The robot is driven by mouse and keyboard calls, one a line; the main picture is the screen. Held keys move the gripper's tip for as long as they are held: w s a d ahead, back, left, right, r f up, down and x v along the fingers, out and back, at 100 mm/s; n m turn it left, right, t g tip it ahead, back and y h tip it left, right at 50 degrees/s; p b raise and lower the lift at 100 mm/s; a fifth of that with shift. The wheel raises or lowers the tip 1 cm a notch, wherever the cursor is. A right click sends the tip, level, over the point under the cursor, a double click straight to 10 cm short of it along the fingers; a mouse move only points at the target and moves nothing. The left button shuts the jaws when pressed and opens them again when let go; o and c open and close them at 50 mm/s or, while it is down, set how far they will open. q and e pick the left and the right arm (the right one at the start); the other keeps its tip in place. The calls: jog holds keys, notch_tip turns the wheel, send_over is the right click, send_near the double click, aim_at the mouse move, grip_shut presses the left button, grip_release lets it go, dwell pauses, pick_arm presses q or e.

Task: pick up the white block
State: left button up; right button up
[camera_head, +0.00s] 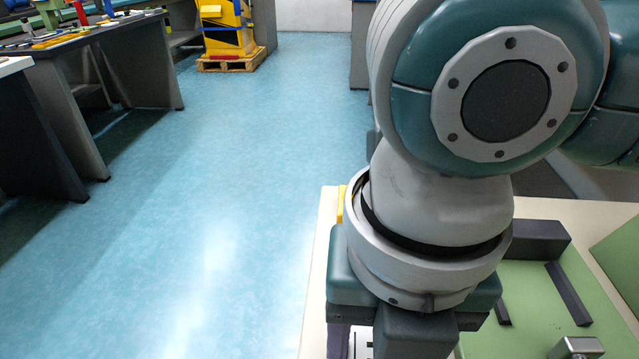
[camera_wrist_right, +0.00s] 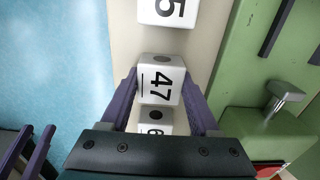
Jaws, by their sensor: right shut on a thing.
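The white block (camera_wrist_right: 160,80) marked 47 sits between the fingertips of my right gripper (camera_wrist_right: 158,92) in the right wrist view. The purple fingers are shut on its two sides. In the head view my right arm hides most of this gripper; one purple finger shows beside a sliver of white block (camera_head: 361,343). Two more white blocks lie in line with the held one: one marked 5 (camera_wrist_right: 168,12), and one partly hidden (camera_wrist_right: 152,128). Two parallel purple fingers, apparently my left gripper (camera_wrist_right: 40,130), show apart and empty at the lower left of the wrist view.
The blocks are over a cream tabletop (camera_head: 312,290). Right of them is a green panel (camera_head: 535,300) with dark bars (camera_head: 568,293) and a metal latch-like piece (camera_head: 576,346). Open blue floor (camera_head: 210,200) lies left; workbenches (camera_head: 130,70) stand beyond.

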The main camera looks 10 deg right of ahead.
grip_shut()
jog(key=shift+r, duration=0.1)
notch_tip(320, 180, up, 20)
jog(key=p, duration=0.5)
jog(key=shift+p, duration=0.3)
